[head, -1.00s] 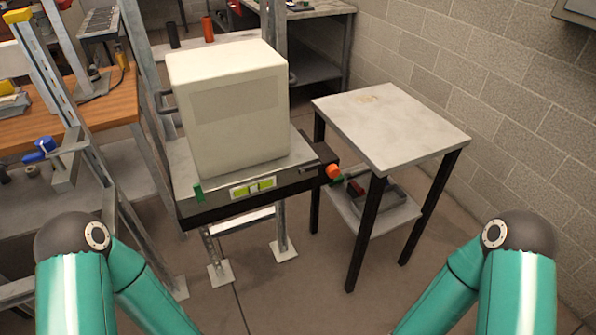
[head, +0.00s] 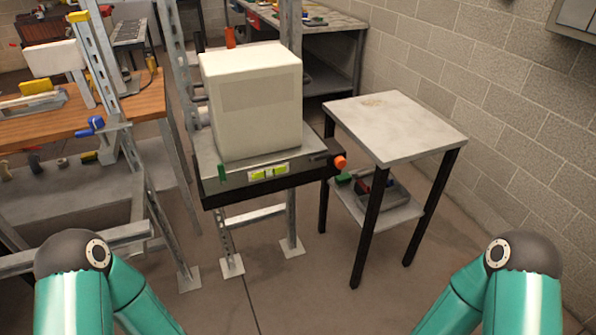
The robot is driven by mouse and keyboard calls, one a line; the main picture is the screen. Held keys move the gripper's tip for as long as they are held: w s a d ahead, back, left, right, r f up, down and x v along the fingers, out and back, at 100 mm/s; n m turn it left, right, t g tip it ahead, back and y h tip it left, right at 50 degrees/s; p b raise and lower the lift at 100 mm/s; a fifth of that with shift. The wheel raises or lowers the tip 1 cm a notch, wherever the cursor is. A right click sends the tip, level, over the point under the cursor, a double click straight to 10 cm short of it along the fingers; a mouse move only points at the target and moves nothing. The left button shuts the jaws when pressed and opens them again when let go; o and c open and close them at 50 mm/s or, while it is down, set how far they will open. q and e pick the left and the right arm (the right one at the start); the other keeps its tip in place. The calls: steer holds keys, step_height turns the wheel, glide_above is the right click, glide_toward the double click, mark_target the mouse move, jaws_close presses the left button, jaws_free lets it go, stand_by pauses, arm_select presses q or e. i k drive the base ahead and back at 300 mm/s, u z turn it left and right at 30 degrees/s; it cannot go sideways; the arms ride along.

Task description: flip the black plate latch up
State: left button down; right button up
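A black plate (head: 235,198) forms the front edge of the metal stand that carries a white box (head: 258,115). A small upright green tab (head: 222,172) stands at its left end. An orange round knob (head: 340,162) sits at its right end. A small dark bar (head: 319,156) lies on top just left of the knob. I cannot tell for certain which small part is the latch, or its position. Two yellow-green patches (head: 268,173) show on the front. Both my teal arms show at the lower corners, well short of the stand; neither gripper is in view.
A small table (head: 395,125) with black legs stands right of the stand, with a grey tray (head: 385,192) on its lower shelf. A wooden workbench (head: 140,98) and metal uprights are at the left. A block wall (head: 500,90) closes the right. Floor in front is clear.

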mark_target(323, 155)
steer(key=k, duration=0.5)
steer(key=z, duration=0.15)
steer(key=i, duration=0.95)
steer(key=u, duration=0.1)
steer(key=k, duration=0.65)
steer(key=z, duration=0.05)
steer(key=i, duration=0.3)
steer(key=z, duration=0.75)
steer(key=i, duration=0.95)
steer(key=u, duration=0.45)
